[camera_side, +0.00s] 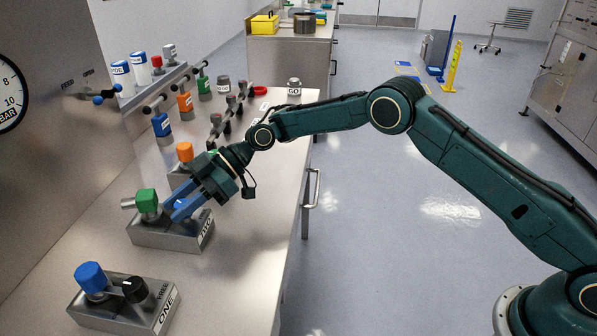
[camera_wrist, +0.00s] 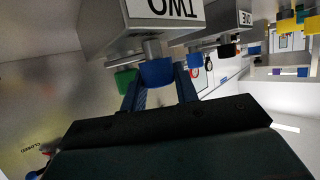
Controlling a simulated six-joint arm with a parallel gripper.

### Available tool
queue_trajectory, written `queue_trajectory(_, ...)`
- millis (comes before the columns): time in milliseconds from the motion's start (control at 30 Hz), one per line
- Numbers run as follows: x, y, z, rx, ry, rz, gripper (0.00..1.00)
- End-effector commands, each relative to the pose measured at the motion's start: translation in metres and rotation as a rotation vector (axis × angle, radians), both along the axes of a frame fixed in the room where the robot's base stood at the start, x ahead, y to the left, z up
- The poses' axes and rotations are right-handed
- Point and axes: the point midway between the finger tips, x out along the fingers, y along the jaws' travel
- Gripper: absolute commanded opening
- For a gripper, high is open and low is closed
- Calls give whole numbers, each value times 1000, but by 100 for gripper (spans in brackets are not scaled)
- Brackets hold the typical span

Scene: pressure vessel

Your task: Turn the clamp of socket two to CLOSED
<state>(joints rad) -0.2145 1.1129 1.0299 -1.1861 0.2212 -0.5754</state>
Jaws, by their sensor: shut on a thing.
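Socket two is a grey metal block (camera_side: 150,235) labelled TWO on its end face, in the middle of the bench in the side view. A green-capped fitting (camera_side: 147,200) stands on its left part. Its clamp has a blue knob (camera_wrist: 158,72), seen close up in the wrist view, where the block (camera_wrist: 105,28) appears upside down. My gripper (camera_side: 178,207) reaches down from the right and is shut on the blue knob, one finger on each side. In the side view the fingers largely cover the knob. I cannot read the clamp's mark there.
Socket one (camera_side: 118,312) stands in front, with a blue cap (camera_side: 91,275) and black knob (camera_side: 134,289) marked FREE. An orange-capped fitting (camera_side: 185,151) is just behind my gripper. The bench's right side is clear.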

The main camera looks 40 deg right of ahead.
Motion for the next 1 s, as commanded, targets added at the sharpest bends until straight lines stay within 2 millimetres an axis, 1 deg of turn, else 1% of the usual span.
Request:
queue_trajectory(67,0,0,-2,-3,4,19,7)
queue_trajectory(500,0,0,-2,-2,4,109,7)
queue_trajectory(1000,-1,0,-2,-1,5,134,7)
